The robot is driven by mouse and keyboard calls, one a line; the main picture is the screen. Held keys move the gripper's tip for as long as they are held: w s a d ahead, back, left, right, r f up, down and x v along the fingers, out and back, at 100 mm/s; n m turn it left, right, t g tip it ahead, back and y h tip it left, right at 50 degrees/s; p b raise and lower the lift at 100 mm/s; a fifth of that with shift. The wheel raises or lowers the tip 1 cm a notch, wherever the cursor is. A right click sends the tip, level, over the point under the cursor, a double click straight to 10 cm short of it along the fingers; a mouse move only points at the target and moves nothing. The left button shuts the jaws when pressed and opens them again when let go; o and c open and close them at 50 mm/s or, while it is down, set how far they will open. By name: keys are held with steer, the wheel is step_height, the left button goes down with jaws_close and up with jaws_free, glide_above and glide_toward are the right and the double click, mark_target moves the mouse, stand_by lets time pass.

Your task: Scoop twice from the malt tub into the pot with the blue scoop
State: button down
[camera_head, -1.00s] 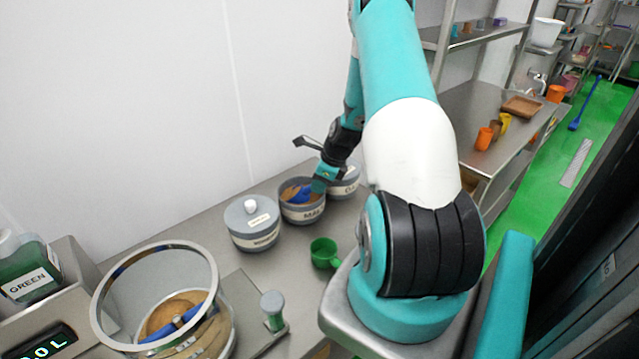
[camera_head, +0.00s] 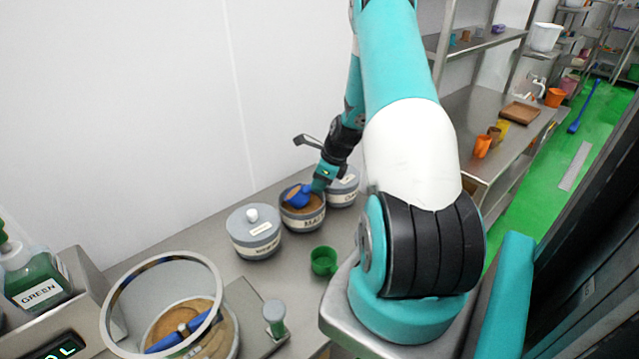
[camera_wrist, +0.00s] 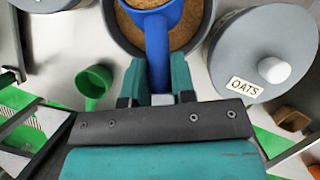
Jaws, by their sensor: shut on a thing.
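The malt tub (camera_head: 304,221) stands open on the steel counter, with brown powder inside. My gripper (camera_head: 318,184) is over its right rim, shut on the blue scoop (camera_head: 297,196). In the wrist view the handle of the blue scoop (camera_wrist: 157,45) runs from between the fingers (camera_wrist: 158,98) into the malt tub (camera_wrist: 110,32). The scoop's bowl is at the powder; what it holds is mostly hidden. The pot (camera_head: 112,318) stands at the lower left, with a blue stirrer and brownish contents inside.
A lidded grey tub (camera_head: 254,240) stands left of the malt tub, and the oats tub (camera_wrist: 243,45) right of it. A green scoop (camera_head: 323,262) lies in front. A green bottle (camera_head: 40,280) stands at the far left. The counter between tubs and pot is mostly clear.

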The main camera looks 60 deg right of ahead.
steer(key=shift+r+p, duration=0.95)
steer(key=shift+r, duration=0.55)
steer(key=t, duration=0.1)
steer(key=r+t+y+b, duration=0.1)
steer(key=t, duration=0.1)
steer(key=shift+s+d+r, duration=0.1)
steer(key=shift+r, duration=0.15)
step_height(320, 180, up, 2)
steer(key=t+y+b, duration=0.1)
steer(key=t, duration=0.2)
steer(key=shift+r+t, duration=0.15)
steer(key=shift+t, duration=0.15)
steer(key=shift+r+t+y, duration=0.4)
steer(key=shift+r+t, duration=0.1)
steer(key=shift+r, duration=0.05)
steer(key=shift+b, duration=0.3)
